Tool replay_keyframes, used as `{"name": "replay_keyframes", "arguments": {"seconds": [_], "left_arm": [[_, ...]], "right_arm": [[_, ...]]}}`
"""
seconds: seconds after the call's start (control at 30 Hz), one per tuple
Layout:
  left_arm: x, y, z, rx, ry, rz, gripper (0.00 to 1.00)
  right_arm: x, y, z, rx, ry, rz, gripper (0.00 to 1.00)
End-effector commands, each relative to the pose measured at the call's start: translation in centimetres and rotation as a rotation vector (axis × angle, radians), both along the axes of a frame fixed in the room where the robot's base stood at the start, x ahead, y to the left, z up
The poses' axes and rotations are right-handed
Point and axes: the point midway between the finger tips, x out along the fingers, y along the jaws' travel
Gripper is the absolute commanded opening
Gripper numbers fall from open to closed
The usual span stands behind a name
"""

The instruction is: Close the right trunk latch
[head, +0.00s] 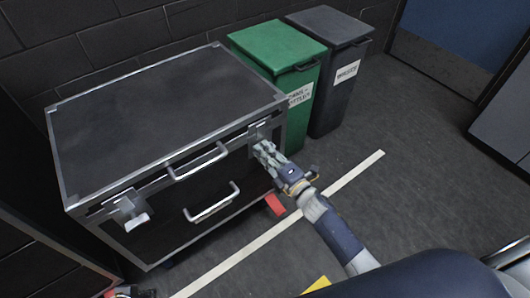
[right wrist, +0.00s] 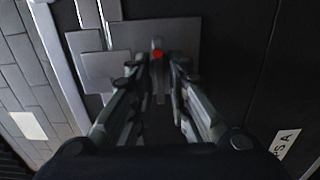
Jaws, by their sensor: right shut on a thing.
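The dark trunk (head: 150,110) has metal edging and stands at the left in the head view, its lid down. The right trunk latch (head: 259,130) is a metal plate at the right end of its front, partly hidden by my right gripper (head: 264,152). In the right wrist view the latch (right wrist: 180,35) shows grey plates and a narrow tab with a red spot. My right gripper (right wrist: 160,65) is shut on this tab, a finger on each side. The left latch (head: 130,213) has a pale flap sticking outward. My left gripper cannot be made out.
Two metal handles, an upper one (head: 198,162) and a lower one (head: 212,203), stick out from the trunk's front. A green bin (head: 275,48) and a dark grey bin (head: 328,25) stand behind it at right. The floor (head: 420,170) at right is clear, with a pale line (head: 340,180).

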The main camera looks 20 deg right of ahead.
Motion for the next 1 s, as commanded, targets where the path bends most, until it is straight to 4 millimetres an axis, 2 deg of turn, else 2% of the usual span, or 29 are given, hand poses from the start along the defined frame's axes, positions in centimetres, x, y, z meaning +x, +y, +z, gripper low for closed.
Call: {"name": "replay_keyframes", "arguments": {"seconds": [0.27,0.3,0.33,0.73,0.87,1.0], "left_arm": [[0.0,0.0,0.0,0.0,0.0,0.0,0.0],[0.0,0.0,0.0,0.0,0.0,0.0,0.0],[0.0,0.0,0.0,0.0,0.0,0.0,0.0],[0.0,0.0,-0.1,-0.001,0.0,0.0,0.0],[0.0,0.0,0.0,-0.001,0.0,0.0,0.0],[0.0,0.0,0.0,-0.001,0.0,0.0,0.0]], "right_arm": [[-0.1,0.1,-0.1,-0.001,0.002,0.001,0.0],[-0.1,0.1,-0.1,-0.001,0.002,0.001,0.23],[-0.1,0.1,-0.1,-0.001,0.002,0.001,0.27],[-0.4,-0.1,-0.1,0.0,0.002,0.0,0.27],[-2.0,-0.7,-0.2,0.0,0.004,0.0,0.27],[-4.7,-1.7,-0.2,-0.001,0.004,0.001,0.27]]}}
